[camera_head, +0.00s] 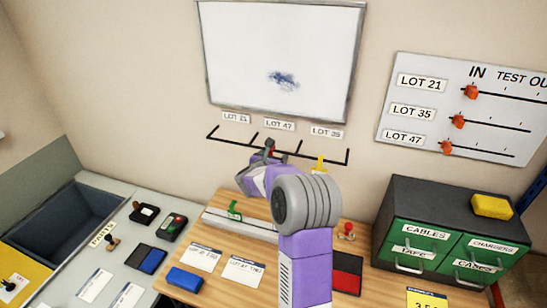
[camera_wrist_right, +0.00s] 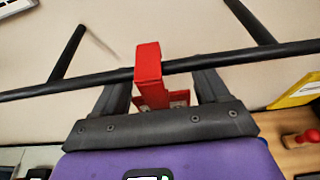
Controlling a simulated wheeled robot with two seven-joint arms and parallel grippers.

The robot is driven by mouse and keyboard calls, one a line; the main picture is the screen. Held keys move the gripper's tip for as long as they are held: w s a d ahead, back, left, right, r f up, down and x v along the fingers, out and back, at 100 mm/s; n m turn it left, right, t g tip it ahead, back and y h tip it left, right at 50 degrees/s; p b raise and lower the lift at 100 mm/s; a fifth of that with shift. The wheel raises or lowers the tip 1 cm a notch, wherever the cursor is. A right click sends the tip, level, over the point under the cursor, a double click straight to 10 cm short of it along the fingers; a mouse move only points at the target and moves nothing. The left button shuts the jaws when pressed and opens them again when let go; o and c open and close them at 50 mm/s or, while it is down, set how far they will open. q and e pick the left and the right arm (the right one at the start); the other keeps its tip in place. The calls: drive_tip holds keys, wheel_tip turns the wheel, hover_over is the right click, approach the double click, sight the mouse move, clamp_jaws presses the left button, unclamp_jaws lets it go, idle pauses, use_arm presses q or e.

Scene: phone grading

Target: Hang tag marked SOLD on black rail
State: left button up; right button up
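A red tag (camera_wrist_right: 148,65) has its hook over the black rail (camera_wrist_right: 250,59) in the right wrist view; pale marks on its lower part are unreadable. My right gripper (camera_wrist_right: 163,88) is around the tag from below, its dark fingers apart with a gap beside the hook. In the head view, my right gripper (camera_head: 270,149) is at the middle of the wall rail (camera_head: 226,139), partly covering the tag. A yellow tag (camera_head: 320,164) hangs farther right on the rail. A green tag (camera_head: 235,209) stands on a pale strip on the table. I cannot read SOLD anywhere. My left gripper is out of view.
Labels LOT 21, LOT 47 and LOT 35 (camera_head: 326,131) sit above the rail, below a whiteboard (camera_head: 280,40). Green drawers (camera_head: 425,233) stand at right. A blue block (camera_head: 185,279), cards and a red-knobbed stamp (camera_head: 346,230) are on the wooden table. A dark bin (camera_head: 65,224) is at left.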

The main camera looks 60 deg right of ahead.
drive_tip(key=shift+o, duration=1.3)
